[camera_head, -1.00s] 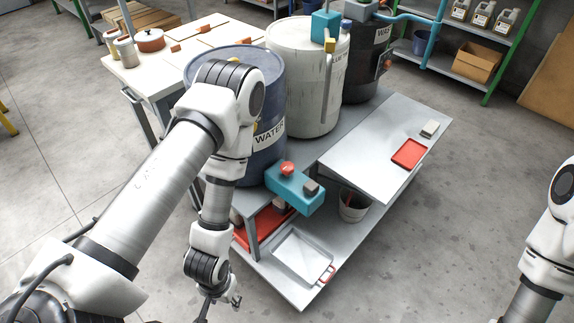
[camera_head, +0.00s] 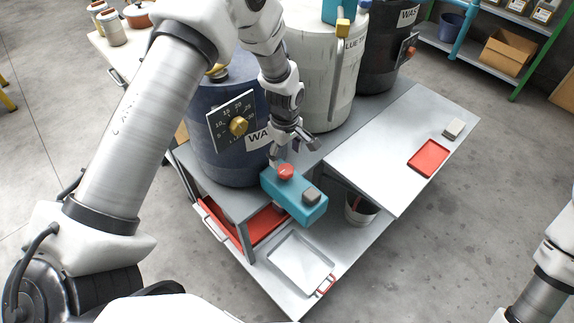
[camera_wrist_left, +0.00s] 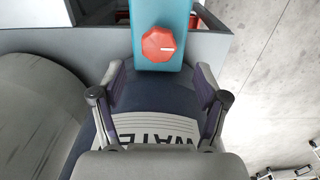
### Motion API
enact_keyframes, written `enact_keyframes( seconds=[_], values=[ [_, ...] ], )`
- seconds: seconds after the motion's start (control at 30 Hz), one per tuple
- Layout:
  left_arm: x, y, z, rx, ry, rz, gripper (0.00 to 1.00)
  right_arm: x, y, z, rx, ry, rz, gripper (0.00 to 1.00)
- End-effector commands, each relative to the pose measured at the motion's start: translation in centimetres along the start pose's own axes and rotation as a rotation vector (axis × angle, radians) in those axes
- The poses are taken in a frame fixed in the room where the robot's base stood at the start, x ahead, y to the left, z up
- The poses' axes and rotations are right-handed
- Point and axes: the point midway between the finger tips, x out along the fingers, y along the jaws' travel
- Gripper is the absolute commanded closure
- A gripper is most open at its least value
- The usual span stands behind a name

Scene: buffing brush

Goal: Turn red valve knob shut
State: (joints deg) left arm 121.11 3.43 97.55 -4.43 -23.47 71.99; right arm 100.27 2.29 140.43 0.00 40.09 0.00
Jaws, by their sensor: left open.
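The red valve knob (camera_head: 286,172) sits on top of a teal box (camera_head: 305,206) in front of the blue drum (camera_head: 215,165). In the left wrist view the red knob (camera_wrist_left: 158,46) is faceted, with a white line pointing right. My left gripper (camera_head: 296,152) is open and empty, just above and behind the knob in the head view. In the left wrist view its spread fingertips (camera_wrist_left: 158,72) lie either side of and below the knob, apart from it. My right gripper is out of view; only part of my right arm shows at the right edge.
A dial with a yellow knob (camera_head: 238,126) is on the blue drum. A white drum (camera_head: 325,90) stands behind. A grey bench top (camera_head: 385,150) to the right holds a red tray (camera_head: 428,157).

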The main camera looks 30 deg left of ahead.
Motion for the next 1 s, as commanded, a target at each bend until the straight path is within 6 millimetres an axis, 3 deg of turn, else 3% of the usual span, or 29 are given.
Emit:
enact_keyframes(
  seconds=[0.1, 0.27, 0.57, 0.77, 1.0],
  values=[
    [2.7, -0.1, 0.1, 0.001, -0.002, -0.005, 0.26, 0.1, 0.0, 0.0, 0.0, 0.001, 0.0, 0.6],
    [5.2, -0.1, 0.1, 0.001, -0.001, -0.004, 0.26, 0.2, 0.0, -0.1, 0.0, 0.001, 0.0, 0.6],
    [6.0, -0.1, 0.1, 0.001, 0.0, -0.001, 0.26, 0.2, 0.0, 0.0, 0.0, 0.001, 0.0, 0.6],
    [6.0, -0.1, 0.1, 0.001, 0.0, -0.001, 0.86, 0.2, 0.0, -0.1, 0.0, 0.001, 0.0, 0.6],
    [6.0, -0.1, 0.1, 0.006, 0.0, -0.001, 0.86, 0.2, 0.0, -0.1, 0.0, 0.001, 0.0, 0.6]
  ],
)
